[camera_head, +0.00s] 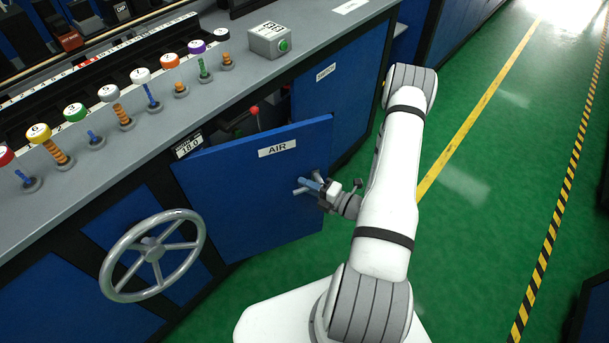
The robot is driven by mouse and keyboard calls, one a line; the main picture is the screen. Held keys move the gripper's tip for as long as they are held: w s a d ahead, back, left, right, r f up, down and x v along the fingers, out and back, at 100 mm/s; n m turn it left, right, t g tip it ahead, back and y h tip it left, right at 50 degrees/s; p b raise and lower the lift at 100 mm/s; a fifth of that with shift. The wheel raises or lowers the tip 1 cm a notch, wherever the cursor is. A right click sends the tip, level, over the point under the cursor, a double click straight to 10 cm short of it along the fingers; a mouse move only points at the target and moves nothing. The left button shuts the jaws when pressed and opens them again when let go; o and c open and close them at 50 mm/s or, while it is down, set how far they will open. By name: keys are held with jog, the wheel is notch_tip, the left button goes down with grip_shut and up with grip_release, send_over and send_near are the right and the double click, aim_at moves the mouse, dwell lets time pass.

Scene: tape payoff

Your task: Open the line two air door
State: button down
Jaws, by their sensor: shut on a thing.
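The blue door labelled AIR (262,185) stands ajar on the front of the machine. Its right edge is swung out from the cabinet, and a dark gap shows above its top edge. My gripper (316,187) is shut on the door's handle (303,188), near the door's right edge. The gripper partly hides the handle. Behind the door's top edge, a red-knobbed lever (255,112) shows inside the cabinet. Whether this door belongs to line two cannot be read here.
A blue door labelled SWITCH (342,95) is right of the opening. A grey handwheel (153,255) stands out at the lower left. Several coloured spools on pegs line the grey countertop (185,115). A box with a green button (270,41) sits there too. Green floor (490,190) is clear at right.

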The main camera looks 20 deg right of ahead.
jog(key=shift+f, duration=0.1)
jog(key=c, duration=1.4)
grip_release()
jog(key=v, duration=0.7)
jog(key=shift+s+d+p, duration=0.25)
jog(key=shift+s+p, duration=0.05)
